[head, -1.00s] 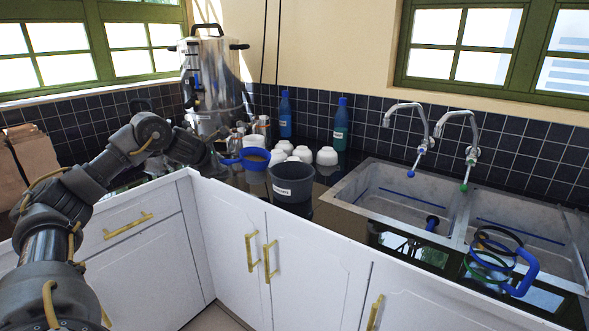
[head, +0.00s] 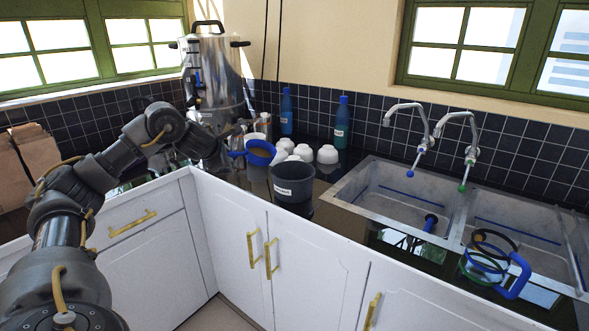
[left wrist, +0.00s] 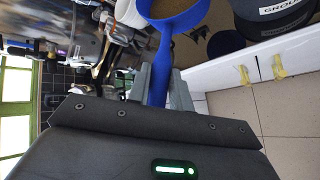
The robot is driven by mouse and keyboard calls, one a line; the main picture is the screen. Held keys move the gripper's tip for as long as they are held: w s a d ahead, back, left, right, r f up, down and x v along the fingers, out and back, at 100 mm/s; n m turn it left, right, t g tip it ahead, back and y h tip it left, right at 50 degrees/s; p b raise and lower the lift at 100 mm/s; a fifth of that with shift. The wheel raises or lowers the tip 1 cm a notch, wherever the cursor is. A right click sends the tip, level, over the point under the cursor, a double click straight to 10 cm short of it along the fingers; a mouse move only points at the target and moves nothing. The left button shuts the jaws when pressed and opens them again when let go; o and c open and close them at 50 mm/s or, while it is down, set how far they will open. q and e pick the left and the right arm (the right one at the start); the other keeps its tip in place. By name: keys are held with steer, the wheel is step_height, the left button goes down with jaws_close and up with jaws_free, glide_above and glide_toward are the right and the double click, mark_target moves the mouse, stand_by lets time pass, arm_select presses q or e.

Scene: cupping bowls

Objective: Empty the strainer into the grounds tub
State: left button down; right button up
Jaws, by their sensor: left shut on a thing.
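My left gripper (head: 234,148) is shut on the handle of the blue strainer (head: 261,157). In the left wrist view the handle runs between the fingers (left wrist: 162,88), and brown grounds show inside the strainer bowl (left wrist: 170,8). The strainer is held above the counter, behind and to the left of the dark grounds tub (head: 293,190), apart from it in the head view. The tub stands upright near the counter's front edge. Its labelled side also shows in the left wrist view (left wrist: 283,28). The tub's inside looks dark; its contents cannot be told. My right gripper is out of view.
Several white bowls (head: 327,154) stand behind the tub. Blue and teal bottles (head: 341,125) stand by the tiled wall. A large metal urn (head: 215,85) is behind my left arm. A double sink (head: 385,195) and a blue-handled banded object (head: 515,275) are at the right.

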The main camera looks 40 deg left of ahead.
arm_select(q)
steer(key=w+d+p, duration=0.1)
steer(key=d+p, duration=0.4)
steer(key=d, duration=0.1)
steer(key=shift+d, duration=0.2)
stand_by(0.5)
